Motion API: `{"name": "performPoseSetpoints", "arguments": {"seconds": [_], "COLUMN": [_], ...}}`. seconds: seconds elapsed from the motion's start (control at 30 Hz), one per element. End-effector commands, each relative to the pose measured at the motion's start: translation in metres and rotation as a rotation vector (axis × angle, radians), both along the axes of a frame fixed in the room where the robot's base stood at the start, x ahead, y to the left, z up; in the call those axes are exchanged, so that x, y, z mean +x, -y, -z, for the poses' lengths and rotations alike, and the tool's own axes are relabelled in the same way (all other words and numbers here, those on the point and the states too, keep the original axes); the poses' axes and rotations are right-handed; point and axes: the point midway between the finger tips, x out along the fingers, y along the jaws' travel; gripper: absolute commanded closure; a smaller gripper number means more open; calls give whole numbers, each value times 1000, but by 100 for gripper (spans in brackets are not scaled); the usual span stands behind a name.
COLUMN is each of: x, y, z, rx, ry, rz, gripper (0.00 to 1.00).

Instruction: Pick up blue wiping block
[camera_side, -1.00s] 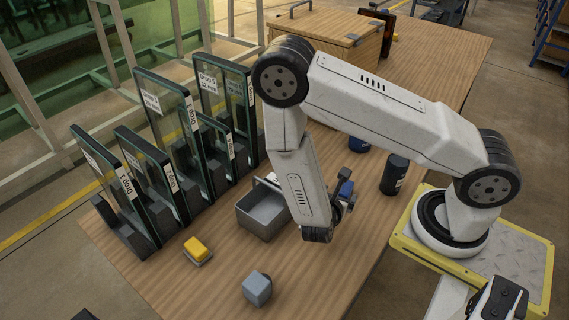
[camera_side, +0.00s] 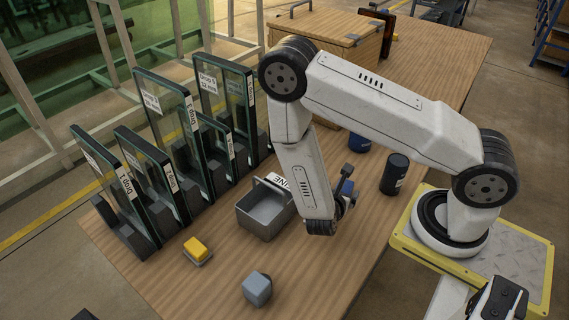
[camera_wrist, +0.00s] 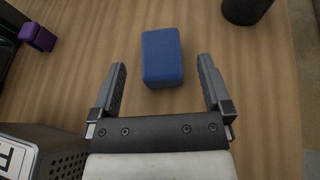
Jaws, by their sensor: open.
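The blue wiping block (camera_wrist: 162,57) lies on the wooden table in the wrist view. It sits ahead of my gripper (camera_wrist: 160,78), roughly centred between the two fingers and slightly beyond their tips. My gripper is open, with nothing between its fingers. In the side view the blue block (camera_side: 346,187) shows only in part, behind my gripper (camera_side: 343,200). How far the fingers stand above the table is hard to tell.
A grey bin (camera_side: 264,212) stands left of my gripper. A dark cylinder (camera_side: 394,174) and a blue can (camera_side: 359,143) stand nearby. A yellow block (camera_side: 195,247) and a grey-blue block (camera_side: 257,289) lie at the front. Framed glass panels (camera_side: 168,110) stand at the left.

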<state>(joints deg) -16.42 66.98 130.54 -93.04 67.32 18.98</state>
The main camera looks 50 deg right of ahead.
Motion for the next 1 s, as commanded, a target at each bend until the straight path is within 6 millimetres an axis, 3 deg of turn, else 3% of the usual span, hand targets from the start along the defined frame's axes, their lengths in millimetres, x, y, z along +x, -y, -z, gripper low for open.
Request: {"name": "performPoseSetpoints", "arguments": {"seconds": [0.6, 1.0], "x": [8, 9], "y": [41, 44], "z": [19, 21], "rx": [1, 1], "ry": [0, -1], "rz": [2, 1], "gripper": [0, 0]}}
